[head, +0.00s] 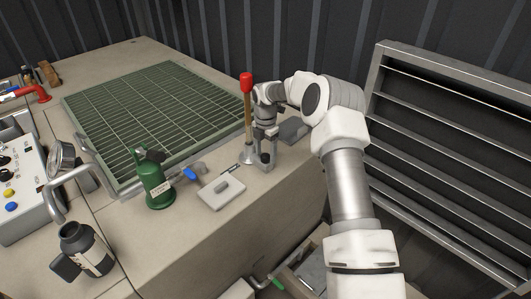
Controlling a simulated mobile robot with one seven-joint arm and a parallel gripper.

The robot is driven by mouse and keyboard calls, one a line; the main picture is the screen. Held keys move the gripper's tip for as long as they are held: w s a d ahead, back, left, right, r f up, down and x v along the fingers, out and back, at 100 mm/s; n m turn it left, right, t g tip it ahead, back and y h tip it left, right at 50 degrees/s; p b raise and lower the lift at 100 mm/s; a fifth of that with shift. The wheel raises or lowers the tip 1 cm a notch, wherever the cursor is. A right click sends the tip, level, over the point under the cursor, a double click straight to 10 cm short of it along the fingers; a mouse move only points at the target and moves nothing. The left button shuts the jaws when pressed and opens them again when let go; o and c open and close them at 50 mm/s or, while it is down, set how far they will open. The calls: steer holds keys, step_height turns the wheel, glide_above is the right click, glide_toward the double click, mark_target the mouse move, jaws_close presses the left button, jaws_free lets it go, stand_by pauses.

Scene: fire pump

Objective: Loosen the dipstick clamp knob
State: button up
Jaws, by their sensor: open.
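The dipstick (248,112) is an upright brownish rod with a red cap (247,82), standing near the right edge of the concrete top. A small grey clamp stand (270,163) is beside its foot, with a dark knob (265,157) low on its front. My gripper (266,138) points down just above the clamp, right of the rod. Its fingers are small here and partly merge with the clamp, so contact with the knob cannot be told. It appears open, with nothing seen held.
A grey plate with a handle (221,192), a blue-handled valve (190,174) and a green can (154,180) are left of the clamp. A dark block (293,130) is behind my gripper. A green grating (150,110) covers the back. A louvred panel (450,150) is at right.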

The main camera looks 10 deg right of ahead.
mark_target(266, 155)
step_height(266, 155, up, 18)
steer(key=p, duration=0.1)
steer(key=shift+f, duration=0.25)
steer(key=s+a+r+m+t+h, duration=0.1)
steer(key=s+a+r+m+t, duration=0.15)
steer(key=s+r+m, duration=1.15)
steer(key=s+d+m+t, duration=0.1)
steer(key=s+m, duration=0.4)
steer(key=s, duration=0.8)
steer(key=s+d+f+m+t+y, duration=0.1)
steer(key=s+m, duration=0.5)
steer(key=s, duration=0.8)
steer(key=shift+d+f+t, duration=0.15)
steer(key=shift+f+t, duration=0.1)
steer(key=shift+t, duration=0.3)
